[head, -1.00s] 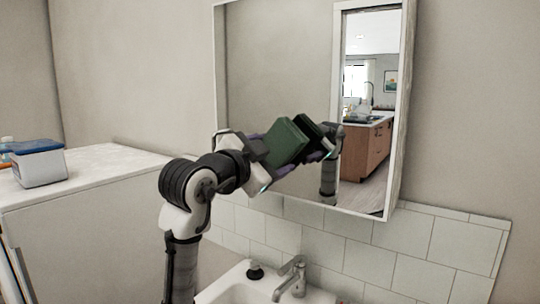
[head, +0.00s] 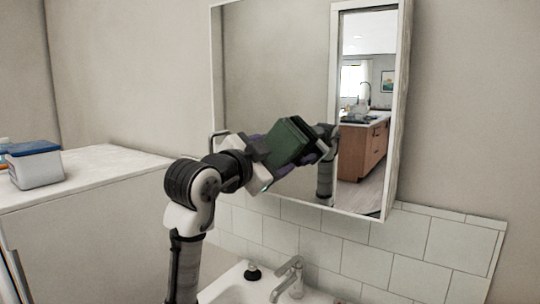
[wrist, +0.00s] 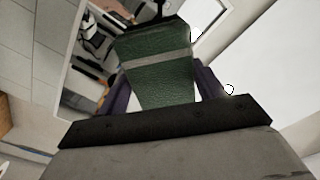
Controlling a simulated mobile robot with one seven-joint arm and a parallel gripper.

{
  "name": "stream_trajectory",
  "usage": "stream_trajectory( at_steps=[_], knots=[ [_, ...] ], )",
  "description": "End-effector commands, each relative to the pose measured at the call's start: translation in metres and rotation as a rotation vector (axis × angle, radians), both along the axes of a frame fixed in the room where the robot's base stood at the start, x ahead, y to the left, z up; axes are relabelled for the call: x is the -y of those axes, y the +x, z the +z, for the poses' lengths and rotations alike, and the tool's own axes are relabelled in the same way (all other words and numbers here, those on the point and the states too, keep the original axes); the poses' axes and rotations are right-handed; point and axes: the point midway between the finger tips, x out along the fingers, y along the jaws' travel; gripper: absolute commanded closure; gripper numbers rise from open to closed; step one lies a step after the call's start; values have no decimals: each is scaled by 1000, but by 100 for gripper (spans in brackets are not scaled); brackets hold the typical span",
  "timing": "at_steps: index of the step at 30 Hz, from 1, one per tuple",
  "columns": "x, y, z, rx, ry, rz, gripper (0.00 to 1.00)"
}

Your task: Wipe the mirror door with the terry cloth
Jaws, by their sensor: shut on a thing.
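The mirror door (head: 275,65) is the front of a white-framed cabinet on the wall above the sink. It reflects a room and my arm. My gripper (head: 283,150) is shut on a folded dark green cloth (head: 291,142), in front of the lower middle of the mirror. In the wrist view the green cloth (wrist: 158,65), with a pale stripe, sits between the purple fingers. The cloth's far face is at or very near the glass; I cannot tell whether they touch.
A white sink with a metal faucet (head: 289,277) and a dark-topped stopper or knob (head: 253,271) lies below. White tiles (head: 325,248) line the wall. On the left, a white counter (head: 98,170) holds a blue-lidded container (head: 35,166).

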Motion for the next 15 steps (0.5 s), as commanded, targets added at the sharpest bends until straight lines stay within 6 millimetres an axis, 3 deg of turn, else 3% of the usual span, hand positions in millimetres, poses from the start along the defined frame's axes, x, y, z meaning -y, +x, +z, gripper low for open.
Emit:
stream_trajectory(
  at_steps=[15],
  knots=[
    [7,4,0,1,1,-1,50]
  ],
)
